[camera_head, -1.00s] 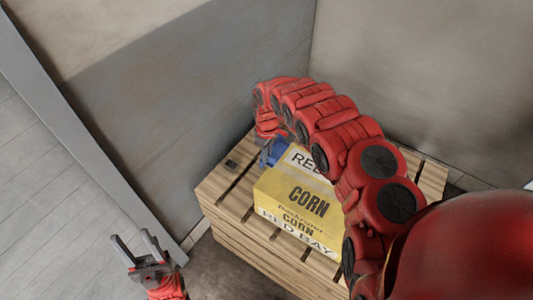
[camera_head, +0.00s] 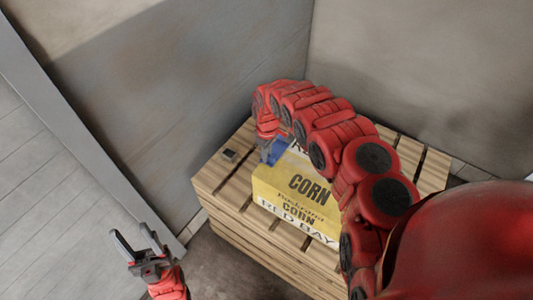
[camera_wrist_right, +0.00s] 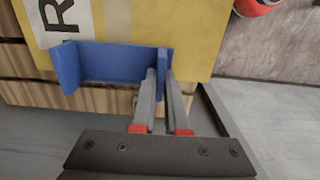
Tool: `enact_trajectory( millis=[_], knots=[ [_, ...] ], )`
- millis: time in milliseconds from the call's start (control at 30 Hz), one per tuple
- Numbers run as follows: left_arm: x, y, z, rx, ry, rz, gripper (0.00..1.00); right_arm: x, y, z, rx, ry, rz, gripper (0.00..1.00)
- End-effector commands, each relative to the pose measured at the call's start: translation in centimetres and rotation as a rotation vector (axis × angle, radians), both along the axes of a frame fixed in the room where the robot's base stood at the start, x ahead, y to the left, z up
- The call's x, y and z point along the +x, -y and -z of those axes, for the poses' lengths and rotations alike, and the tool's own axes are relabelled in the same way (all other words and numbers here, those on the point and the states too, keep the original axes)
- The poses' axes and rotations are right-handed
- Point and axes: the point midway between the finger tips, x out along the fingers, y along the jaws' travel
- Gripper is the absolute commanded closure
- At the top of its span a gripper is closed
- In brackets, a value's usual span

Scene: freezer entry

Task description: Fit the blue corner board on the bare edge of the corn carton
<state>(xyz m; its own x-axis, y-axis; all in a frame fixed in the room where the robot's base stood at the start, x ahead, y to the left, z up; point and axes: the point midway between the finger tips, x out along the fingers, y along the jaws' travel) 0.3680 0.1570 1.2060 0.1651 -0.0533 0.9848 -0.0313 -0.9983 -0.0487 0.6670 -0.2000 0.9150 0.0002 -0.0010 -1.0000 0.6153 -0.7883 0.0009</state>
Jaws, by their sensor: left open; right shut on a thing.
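The yellow corn carton (camera_head: 298,185) sits on a wooden pallet stack (camera_head: 222,180). The blue corner board (camera_head: 279,150) is at the carton's far left edge in the head view, partly hidden by my right arm. In the right wrist view the blue corner board (camera_wrist_right: 110,62) lies along the carton's (camera_wrist_right: 190,25) border beside the white label. My right gripper (camera_wrist_right: 162,78) is shut on one end of the board. Whether the board touches the carton is unclear. My left gripper (camera_head: 138,240) is open and empty, low at the left, away from the carton.
Walls stand close behind the pallet, and a grey metal edge (camera_head: 95,155) runs along the left. My right arm covers the carton's right side. Floor at the left is clear.

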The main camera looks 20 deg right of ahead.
Motion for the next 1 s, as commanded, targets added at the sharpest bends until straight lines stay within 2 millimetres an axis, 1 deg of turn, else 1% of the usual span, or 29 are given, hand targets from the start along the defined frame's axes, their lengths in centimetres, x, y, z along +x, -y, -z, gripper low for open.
enact_trajectory(
  millis=[567,600,667,700,767,1000],
  knots=[
    [0.00,0.00,0.50,0.000,0.000,0.000,0.50,0.00,-0.01,0.65,0.000,0.000,0.000,1.00],
    [0.00,0.00,0.42,0.000,0.000,0.000,0.50,0.01,-0.01,0.56,0.000,0.000,0.000,0.81],
    [-0.01,0.00,0.41,0.000,0.000,0.000,0.50,0.01,-0.02,0.55,0.000,0.000,0.000,0.71],
    [0.00,0.00,0.41,0.000,0.000,0.000,0.50,0.00,-0.01,0.56,0.000,0.000,0.000,0.63],
    [0.00,0.00,0.42,0.000,0.000,0.000,0.50,0.00,-0.01,0.56,0.000,0.000,0.000,0.54],
    [0.00,0.00,0.43,0.000,0.000,0.000,0.50,0.00,-0.01,0.56,0.000,0.000,0.000,0.54]
  ],
)
